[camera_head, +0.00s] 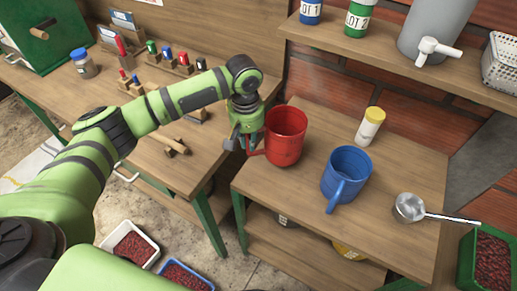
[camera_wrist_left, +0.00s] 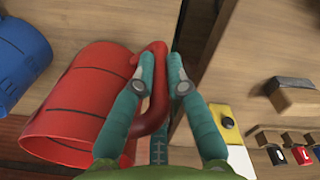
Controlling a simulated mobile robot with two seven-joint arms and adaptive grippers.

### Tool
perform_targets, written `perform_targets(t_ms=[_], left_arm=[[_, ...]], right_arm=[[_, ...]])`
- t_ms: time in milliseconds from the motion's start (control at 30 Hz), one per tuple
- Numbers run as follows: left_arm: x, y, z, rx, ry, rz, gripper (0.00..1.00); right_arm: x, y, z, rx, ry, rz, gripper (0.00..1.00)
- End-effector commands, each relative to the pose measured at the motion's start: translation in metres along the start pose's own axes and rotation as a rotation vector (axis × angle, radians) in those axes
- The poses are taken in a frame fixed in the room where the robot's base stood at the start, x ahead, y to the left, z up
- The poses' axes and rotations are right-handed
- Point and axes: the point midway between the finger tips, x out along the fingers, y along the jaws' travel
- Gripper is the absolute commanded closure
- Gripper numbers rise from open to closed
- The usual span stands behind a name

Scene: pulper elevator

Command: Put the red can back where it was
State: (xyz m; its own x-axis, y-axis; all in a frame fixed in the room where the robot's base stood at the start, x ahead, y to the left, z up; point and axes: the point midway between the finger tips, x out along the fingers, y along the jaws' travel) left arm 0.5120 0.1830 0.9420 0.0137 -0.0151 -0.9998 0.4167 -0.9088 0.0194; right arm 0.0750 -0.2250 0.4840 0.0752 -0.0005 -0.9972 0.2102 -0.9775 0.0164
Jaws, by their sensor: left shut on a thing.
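The red can (camera_head: 285,136) is a mug-like vessel with a side handle. It appears upright over the left part of the wooden table (camera_head: 316,192); I cannot tell whether its base touches the top. My left gripper (camera_head: 246,141) is beside the can, shut on its handle. In the left wrist view the red can (camera_wrist_left: 82,105) lies to the left, and the gripper's fingers (camera_wrist_left: 159,88) sit on either side of the handle. My right gripper is not in view.
A blue mug (camera_head: 346,175), a yellow-lidded white jar (camera_head: 370,126) and a metal ladle (camera_head: 411,207) stand to the right. A shelf (camera_head: 400,62) with labelled cans is above. A workbench (camera_head: 170,150) with small tools is left. Bare tabletop lies in front of the red can.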

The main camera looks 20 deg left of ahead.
Motion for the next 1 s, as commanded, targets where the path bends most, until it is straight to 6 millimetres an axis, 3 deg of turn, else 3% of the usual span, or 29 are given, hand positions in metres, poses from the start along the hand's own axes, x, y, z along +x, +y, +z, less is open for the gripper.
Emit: perform_targets(t_ms=[167, 400, 533, 800, 833, 867, 1000], left_arm=[[0.018, 0.0, 0.0, 0.0, 0.001, 0.001, 1.0], [0.049, -0.001, 0.0, 0.0, 0.001, 0.0, 1.0], [0.054, 0.0, 0.0, 0.002, 0.004, 0.003, 1.0], [0.056, 0.0, 0.0, 0.002, 0.003, 0.002, 1.0], [0.056, -0.001, 0.0, 0.002, 0.003, 0.001, 0.73], [0.056, -0.001, 0.0, 0.002, 0.003, 0.001, 0.62], [0.056, -0.001, 0.0, 0.002, 0.003, 0.001, 0.62]], right_arm=[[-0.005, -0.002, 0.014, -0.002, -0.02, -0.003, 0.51], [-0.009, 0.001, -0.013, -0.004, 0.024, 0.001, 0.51], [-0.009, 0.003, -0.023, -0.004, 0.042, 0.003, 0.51], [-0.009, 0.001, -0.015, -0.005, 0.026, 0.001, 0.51], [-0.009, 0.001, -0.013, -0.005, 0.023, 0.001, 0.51], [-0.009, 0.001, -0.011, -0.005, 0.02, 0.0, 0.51], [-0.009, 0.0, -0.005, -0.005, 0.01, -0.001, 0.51]])
